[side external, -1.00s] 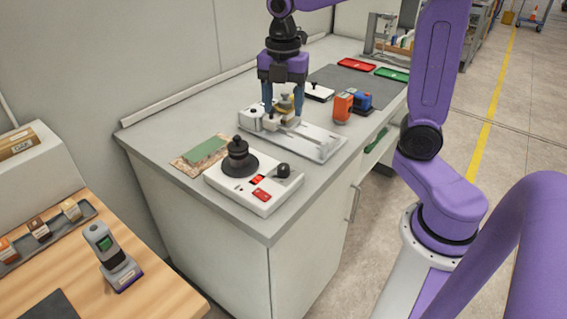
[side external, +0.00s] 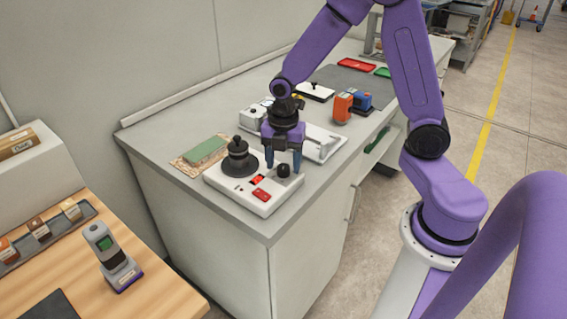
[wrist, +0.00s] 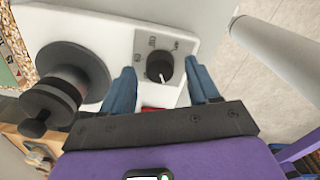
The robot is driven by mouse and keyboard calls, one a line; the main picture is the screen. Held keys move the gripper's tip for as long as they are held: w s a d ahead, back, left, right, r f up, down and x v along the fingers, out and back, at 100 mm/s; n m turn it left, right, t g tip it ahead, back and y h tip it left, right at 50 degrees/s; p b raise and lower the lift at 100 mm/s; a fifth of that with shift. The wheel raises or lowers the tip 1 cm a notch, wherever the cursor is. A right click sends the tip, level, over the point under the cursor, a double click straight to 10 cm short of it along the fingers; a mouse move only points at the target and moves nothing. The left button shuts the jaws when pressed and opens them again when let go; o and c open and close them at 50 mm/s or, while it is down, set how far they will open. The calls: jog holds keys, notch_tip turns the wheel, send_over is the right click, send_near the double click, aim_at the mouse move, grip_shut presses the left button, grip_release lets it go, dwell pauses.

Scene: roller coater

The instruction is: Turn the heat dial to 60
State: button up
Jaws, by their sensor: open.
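The heat dial is a small black knob (side external: 284,171) at the right corner of a white device (side external: 232,194) on the grey bench. In the wrist view the dial (wrist: 160,66) shows a white pointer line, with small markings around it too small to read. My gripper (side external: 283,162) is open above the device, fingers pointing down. In the wrist view my blue fingers (wrist: 163,88) are on the left and right sides of the dial, apart from it, with nothing held.
A black stepped round part (side external: 238,160) stands on the device's left side, close to my left finger in the wrist view. Red switches (side external: 261,195) sit at the device's front. A white coater tray (side external: 325,148) lies behind.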

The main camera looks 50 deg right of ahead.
jog(key=shift+f, duration=0.5)
jog(key=c, duration=1)
jog(key=shift+c, duration=0.2)
